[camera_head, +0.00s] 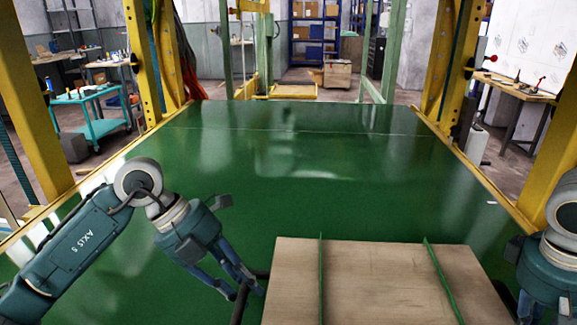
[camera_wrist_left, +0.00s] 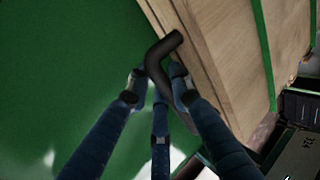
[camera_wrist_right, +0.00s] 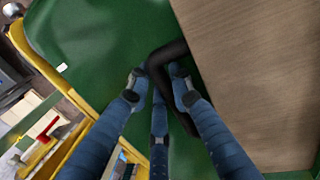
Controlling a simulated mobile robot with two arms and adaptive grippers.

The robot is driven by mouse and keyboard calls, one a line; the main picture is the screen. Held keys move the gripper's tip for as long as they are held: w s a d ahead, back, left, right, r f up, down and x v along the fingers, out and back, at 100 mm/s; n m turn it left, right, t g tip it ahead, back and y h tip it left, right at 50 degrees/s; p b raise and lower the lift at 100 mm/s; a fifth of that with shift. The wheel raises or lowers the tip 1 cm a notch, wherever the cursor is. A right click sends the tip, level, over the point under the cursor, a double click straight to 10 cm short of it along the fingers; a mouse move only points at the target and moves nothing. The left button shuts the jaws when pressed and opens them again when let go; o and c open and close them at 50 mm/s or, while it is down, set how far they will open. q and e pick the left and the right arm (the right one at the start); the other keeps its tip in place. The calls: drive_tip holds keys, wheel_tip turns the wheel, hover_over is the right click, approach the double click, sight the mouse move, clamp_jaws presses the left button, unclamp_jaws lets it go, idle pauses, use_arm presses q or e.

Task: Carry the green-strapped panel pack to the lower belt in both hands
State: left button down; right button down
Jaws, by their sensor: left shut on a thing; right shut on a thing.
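The panel pack (camera_head: 375,285) is a flat light-wood stack with two green straps across its top, low and right of centre in the head view. My left gripper (camera_head: 246,284) is shut on the black bar handle at the pack's left side; the left wrist view shows the fingers around this handle (camera_wrist_left: 160,55) beside the wooden edge (camera_wrist_left: 215,60). My right gripper (camera_wrist_right: 158,80) is shut on a black handle (camera_wrist_right: 168,55) beside the pack (camera_wrist_right: 250,70) in the right wrist view. In the head view the right fingers are mostly cut off at the lower right. What lies under the pack is hidden.
A wide green belt (camera_head: 280,160) stretches ahead, clear and shiny, between yellow posts (camera_head: 160,60) and side rails. A teal cart (camera_head: 95,115) stands at the left and a wooden workbench (camera_head: 515,88) at the right. Blue shelving (camera_head: 312,30) stands at the back.

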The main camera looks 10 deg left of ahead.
use_arm(q)
drive_tip(key=shift+d+f+b, duration=0.2)
drive_tip(key=shift+f+b, duration=0.1)
drive_tip(key=shift+b, duration=0.1)
use_arm(e)
drive_tip(key=shift+w+a+f, duration=0.1)
drive_tip(key=shift+a+f, duration=0.05)
drive_tip(key=shift+f, duration=0.25)
use_arm(q)
drive_tip(key=c, duration=2)
unclamp_jaws()
drive_tip(key=shift+f, duration=0.35)
use_arm(e)
drive_tip(key=c, duration=2)
unclamp_jaws()
drive_tip(key=shift+f, duration=0.3)
use_arm(q)
drive_tip(key=o, duration=0.4)
drive_tip(key=shift+s+r, duration=0.1)
drive_tip(key=shift+r, duration=0.05)
use_arm(e)
drive_tip(key=o, duration=0.4)
drive_tip(key=shift+r, duration=0.15)
use_arm(q)
drive_tip(key=shift+o, duration=0.3)
use_arm(e)
drive_tip(key=shift+o, duration=0.3)
drive_tip(key=shift+s, duration=0.25)
use_arm(q)
drive_tip(key=shift+a, duration=0.1)
